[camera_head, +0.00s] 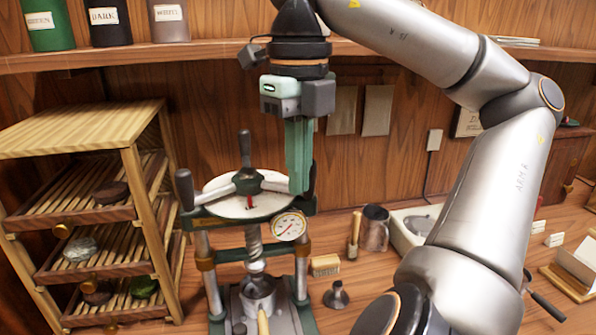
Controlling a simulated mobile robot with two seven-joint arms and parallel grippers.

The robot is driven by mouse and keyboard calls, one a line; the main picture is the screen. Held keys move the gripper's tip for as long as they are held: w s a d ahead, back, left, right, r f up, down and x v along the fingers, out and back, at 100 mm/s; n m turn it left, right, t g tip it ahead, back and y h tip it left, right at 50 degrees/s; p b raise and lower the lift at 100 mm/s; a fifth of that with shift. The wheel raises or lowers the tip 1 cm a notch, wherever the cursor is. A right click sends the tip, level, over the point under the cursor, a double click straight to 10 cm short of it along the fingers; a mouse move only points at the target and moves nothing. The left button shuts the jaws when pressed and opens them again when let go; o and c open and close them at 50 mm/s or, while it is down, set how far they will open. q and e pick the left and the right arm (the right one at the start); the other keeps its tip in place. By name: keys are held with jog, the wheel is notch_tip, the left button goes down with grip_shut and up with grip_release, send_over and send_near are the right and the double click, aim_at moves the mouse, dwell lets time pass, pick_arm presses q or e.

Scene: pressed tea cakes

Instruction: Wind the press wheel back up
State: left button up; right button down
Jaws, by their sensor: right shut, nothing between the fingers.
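The press wheel (222,193) lies flat on top of the green-framed press and is a pale disc with a red mark near its hub. One spoke ends in a dark grip (184,186) at the left, another in an upright grip (245,148) at the back. A third spoke runs right, its end mostly hidden behind my right gripper (299,188). That gripper is shut and empty, its green fingers pointing down at the wheel's right side. I cannot tell whether they touch the grip. The screw (254,245) runs down to a metal cup (257,296). My left gripper is out of view.
A round gauge (289,226) sits on the press front. A slatted rack (82,128) with tea cakes stands left. A shelf with canisters (109,22) runs above.

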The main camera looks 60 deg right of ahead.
notch_tip(320, 180, up, 8)
jog(key=p, duration=0.7)
jog(key=shift+f, duration=0.25)
